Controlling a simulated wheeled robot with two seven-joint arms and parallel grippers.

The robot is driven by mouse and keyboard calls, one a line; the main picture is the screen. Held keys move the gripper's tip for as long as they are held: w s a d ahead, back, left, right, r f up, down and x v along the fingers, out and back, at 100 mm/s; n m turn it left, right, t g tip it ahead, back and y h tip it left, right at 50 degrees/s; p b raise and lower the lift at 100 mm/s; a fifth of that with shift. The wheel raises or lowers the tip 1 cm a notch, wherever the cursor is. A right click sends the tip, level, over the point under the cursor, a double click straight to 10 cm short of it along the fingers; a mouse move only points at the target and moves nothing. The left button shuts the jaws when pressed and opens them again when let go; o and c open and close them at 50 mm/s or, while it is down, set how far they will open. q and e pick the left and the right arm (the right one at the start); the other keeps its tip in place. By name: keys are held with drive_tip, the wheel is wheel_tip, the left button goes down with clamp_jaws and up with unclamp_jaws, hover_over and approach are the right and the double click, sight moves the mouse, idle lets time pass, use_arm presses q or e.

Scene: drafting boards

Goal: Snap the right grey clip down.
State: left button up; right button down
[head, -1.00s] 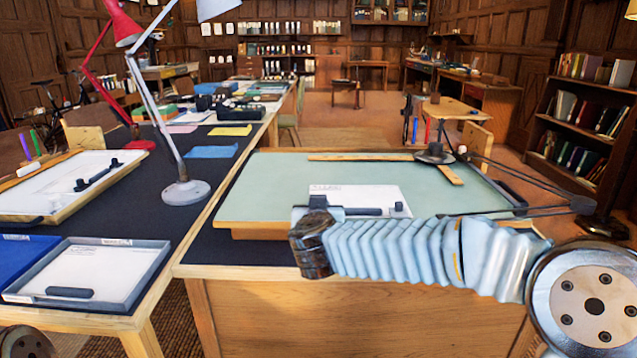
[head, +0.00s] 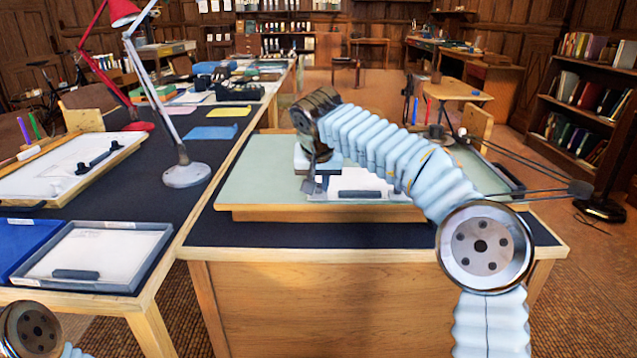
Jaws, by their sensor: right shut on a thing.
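The grey clip (head: 362,193) is a dark low bar at the front edge of a white sheet (head: 366,178) on the pale green drafting board (head: 258,180). My right gripper (head: 312,188) points down at the clip's left end. Its fingers are shut on a grey part there, mostly hidden by the fingers and wrist. I cannot tell whether the clip is raised or flat at that end. Part of my left arm shows at the lower left, but its gripper is out of view.
A white lamp (head: 186,174) stands left of the board. A grey tray (head: 98,255) and another board (head: 65,165) lie further left. The dark desk front is clear.

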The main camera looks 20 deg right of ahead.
drive_tip(key=shift+w+f+g, duration=0.1)
drive_tip(key=shift+w+g, duration=0.1)
drive_tip(key=shift+g, duration=0.3)
drive_tip(key=c, duration=1)
unclamp_jaws()
drive_tip(key=shift+c, duration=0.2)
drive_tip(key=v, duration=1.3)
drive_tip(key=shift+s+r, duration=0.15)
drive_tip(key=shift+r, duration=0.25)
drive_tip(key=shift+d, duration=0.2)
